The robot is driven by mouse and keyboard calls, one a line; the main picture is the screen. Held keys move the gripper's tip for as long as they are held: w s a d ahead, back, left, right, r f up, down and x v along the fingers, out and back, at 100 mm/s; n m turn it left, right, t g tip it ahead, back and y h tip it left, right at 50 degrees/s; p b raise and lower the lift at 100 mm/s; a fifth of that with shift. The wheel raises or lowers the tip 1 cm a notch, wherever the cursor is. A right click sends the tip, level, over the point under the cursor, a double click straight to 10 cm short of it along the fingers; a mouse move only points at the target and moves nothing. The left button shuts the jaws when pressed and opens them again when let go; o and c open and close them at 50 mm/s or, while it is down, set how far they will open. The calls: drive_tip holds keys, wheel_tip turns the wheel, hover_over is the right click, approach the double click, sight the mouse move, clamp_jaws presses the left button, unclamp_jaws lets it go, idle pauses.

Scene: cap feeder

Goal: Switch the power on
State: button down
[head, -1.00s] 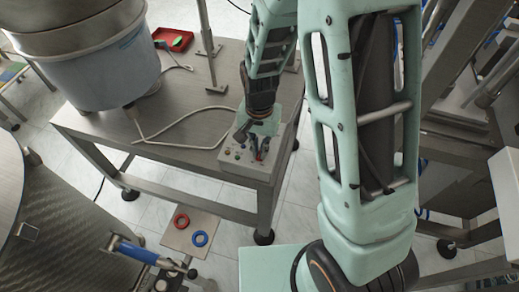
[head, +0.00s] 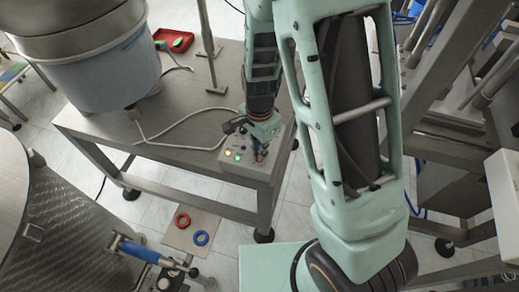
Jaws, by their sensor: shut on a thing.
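The control box (head: 232,170) is a small grey metal box at the right front corner of the steel table. Small lamps (head: 228,154) on the left part of its top glow yellowish and green. My gripper (head: 259,153) points down onto the right part of the box top. It is shut on a small control there, which I take to be the power switch. The jaws and wrist hide most of that switch, so I cannot make out its position. A bit of red shows at the fingertips.
A grey cable (head: 160,143) runs over the steel table (head: 190,117) to the box. A large bowl feeder (head: 100,70) stands at the left, with a red tray (head: 172,40) behind. Red (head: 182,221) and blue rings lie on a low plate. Steel frames stand at the right.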

idle(0.3)
drive_tip(key=c, duration=2.1)
unclamp_jaws()
drive_tip(key=shift+r, duration=0.1)
wheel_tip(320, 180, up, 12)
drive_tip(key=shift+f, duration=0.1)
